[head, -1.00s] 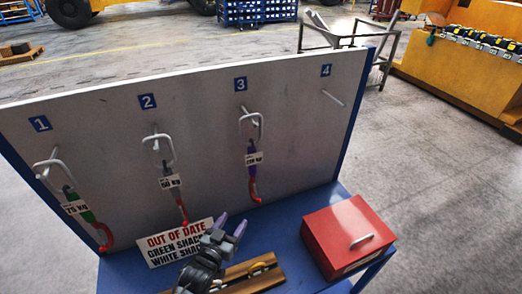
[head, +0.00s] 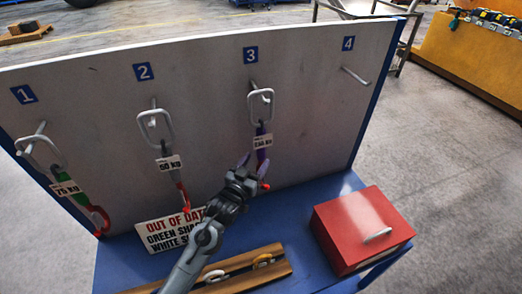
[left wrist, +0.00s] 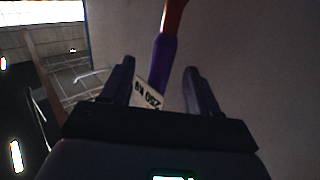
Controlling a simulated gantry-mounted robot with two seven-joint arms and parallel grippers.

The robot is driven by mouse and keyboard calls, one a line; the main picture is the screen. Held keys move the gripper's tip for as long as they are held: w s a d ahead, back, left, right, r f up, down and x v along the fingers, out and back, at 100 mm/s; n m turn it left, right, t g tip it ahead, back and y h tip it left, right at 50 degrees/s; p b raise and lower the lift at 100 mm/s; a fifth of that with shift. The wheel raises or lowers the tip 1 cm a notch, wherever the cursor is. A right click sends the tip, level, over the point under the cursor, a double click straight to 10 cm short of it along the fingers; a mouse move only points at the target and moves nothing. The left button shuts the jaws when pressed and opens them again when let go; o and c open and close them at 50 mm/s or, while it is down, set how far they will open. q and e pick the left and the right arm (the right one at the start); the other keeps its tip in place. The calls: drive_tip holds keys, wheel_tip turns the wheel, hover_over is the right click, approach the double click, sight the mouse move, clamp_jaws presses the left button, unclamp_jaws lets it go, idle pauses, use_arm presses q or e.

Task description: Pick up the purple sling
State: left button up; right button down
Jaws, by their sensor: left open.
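The purple sling (head: 261,130) hangs from a metal ring on the peg under number 3, with a white weight tag (head: 262,141) on it. My left gripper (head: 254,172) is open in front of the board, at the sling's lower part, and hides some of its red end. In the left wrist view the purple sling (left wrist: 162,62) shows between the two spread fingers of my left gripper (left wrist: 160,75), with its tag close to them. I cannot tell whether a finger touches it. My right gripper is not in view.
Peg 4 (head: 356,75) is empty. A sign (head: 168,232), a wooden rack with shackles (head: 240,268) and a red box (head: 362,228) are on the blue bench.

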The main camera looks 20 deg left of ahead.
sight(259, 154)
use_arm(q)
drive_tip(key=shift+w+d+r, duration=0.1)
drive_tip(key=shift+w, duration=2.75)
clamp_jaws()
drive_tip(key=shift+r, duration=0.2)
